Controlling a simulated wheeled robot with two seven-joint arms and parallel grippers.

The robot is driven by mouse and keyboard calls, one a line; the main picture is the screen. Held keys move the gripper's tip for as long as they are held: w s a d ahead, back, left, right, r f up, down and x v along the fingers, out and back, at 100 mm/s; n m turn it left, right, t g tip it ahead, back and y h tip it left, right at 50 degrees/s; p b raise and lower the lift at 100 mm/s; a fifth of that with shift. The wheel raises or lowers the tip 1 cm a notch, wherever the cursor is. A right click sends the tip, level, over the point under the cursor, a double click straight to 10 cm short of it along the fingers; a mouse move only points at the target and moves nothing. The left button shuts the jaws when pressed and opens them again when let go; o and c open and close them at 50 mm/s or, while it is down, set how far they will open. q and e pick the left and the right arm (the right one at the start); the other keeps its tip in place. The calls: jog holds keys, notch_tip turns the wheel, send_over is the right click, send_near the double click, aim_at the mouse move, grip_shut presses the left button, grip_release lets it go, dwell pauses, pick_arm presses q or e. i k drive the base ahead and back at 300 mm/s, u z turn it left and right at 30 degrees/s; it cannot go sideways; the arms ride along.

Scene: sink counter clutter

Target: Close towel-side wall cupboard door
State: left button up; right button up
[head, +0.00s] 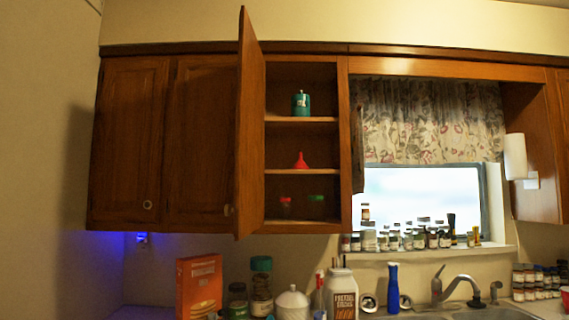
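A brown wooden wall cupboard door (248,130) stands wide open, swung out toward me and seen nearly edge-on. It is hinged on the left of an open compartment (301,213) with shelves. A teal canister (301,104) stands on the upper shelf and a red funnel (300,161) on the middle one. Small red and green items sit in the shaded bottom. A white roll, perhaps paper towel (515,156), hangs by the right wall cupboard (531,110), which is cut off by the picture edge; I cannot tell its door's state. Neither gripper is in view.
Two closed doors (134,140) are left of the open one. Below, the counter holds an orange box (199,285), jars, a white jug (341,294) and a blue bottle (393,288). A tap (463,285) and spice jars are at right. The air before the open door looks clear.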

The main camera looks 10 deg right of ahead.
aim_at(247, 210)
jog(key=z, duration=0.35)
jog(key=k, duration=0.35)
jog(key=u, duration=0.8)
jog(key=i, duration=2.2)
jog(key=z, duration=1.3)
jog(key=i, duration=0.15)
jog(key=u, duration=0.05)
